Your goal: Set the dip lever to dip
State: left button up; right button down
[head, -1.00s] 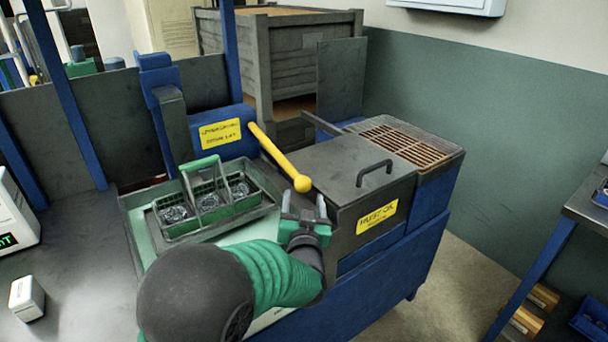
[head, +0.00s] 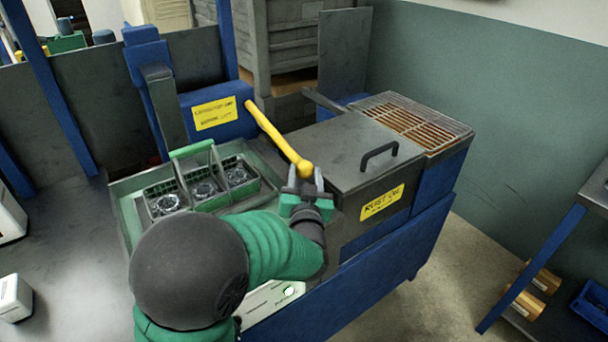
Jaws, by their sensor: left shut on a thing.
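The yellow dip lever (head: 274,134) slopes down toward me from the blue lift housing (head: 222,112) with a yellow label. My left gripper (head: 305,182) is shut on the lever's ball end, with a finger on each side of it. The green-framed basket (head: 205,184) holds several dark metal parts and sits in the tray (head: 128,190) left of the lever. My right gripper is not in view.
The grey lidded tank (head: 345,155) with a black handle stands just right of the lever. A brown grate (head: 415,122) lies behind it. A small white box (head: 14,298) is at the lower left. Wall panels and a wooden crate stand behind.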

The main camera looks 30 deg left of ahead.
pick_arm(q)
jog(key=shift+a+f, duration=0.1)
jog(key=shift+c, duration=1.2)
grip_shut()
